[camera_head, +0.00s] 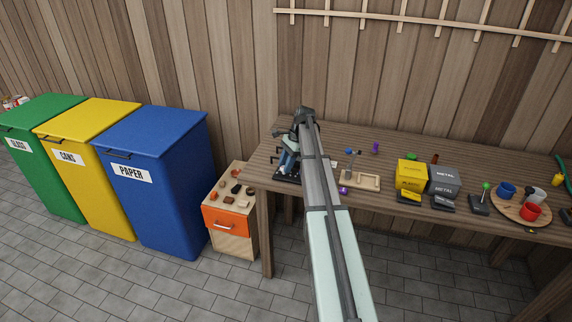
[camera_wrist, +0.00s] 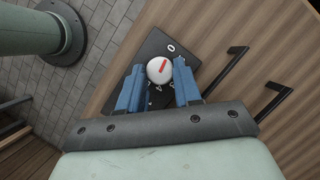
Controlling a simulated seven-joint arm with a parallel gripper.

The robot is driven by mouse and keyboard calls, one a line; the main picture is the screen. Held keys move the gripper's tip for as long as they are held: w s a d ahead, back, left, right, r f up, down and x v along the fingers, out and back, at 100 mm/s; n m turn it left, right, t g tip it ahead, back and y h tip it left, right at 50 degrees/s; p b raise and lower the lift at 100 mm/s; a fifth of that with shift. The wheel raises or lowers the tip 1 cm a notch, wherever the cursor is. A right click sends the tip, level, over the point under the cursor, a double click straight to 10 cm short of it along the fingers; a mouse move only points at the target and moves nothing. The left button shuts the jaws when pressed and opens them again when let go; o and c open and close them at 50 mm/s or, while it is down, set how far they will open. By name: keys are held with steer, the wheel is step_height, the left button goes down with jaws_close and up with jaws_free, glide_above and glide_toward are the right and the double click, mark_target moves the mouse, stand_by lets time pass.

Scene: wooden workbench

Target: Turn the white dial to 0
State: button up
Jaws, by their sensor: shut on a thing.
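The white dial (camera_wrist: 154,72) sits on a black plate (camera_wrist: 150,47) in the wrist view. A red mark on its face slants toward the upper right. A white 0 is printed on the plate just beyond the dial's upper right edge. Other white markings show below the dial, partly hidden and too small to read surely. My gripper (camera_wrist: 159,67) has its two blue fingers on either side of the dial and is shut on it. In the head view my gripper (camera_head: 289,162) is low at the bench's left end, and my arm hides the dial there.
Two black handles (camera_wrist: 225,70) stand beside the plate. On the workbench (camera_head: 400,148) to the right are a wooden tray (camera_head: 373,184), a yellow box (camera_head: 410,177), a grey box (camera_head: 444,180) and a round board with cups. An orange drawer unit (camera_head: 226,222) stands left of the bench.

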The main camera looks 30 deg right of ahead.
stand_by(0.4)
steer(key=o, duration=1)
steer(key=shift+o, duration=0.2)
steer(key=v, duration=1.4)
steer(key=shift+a+f, duration=0.15)
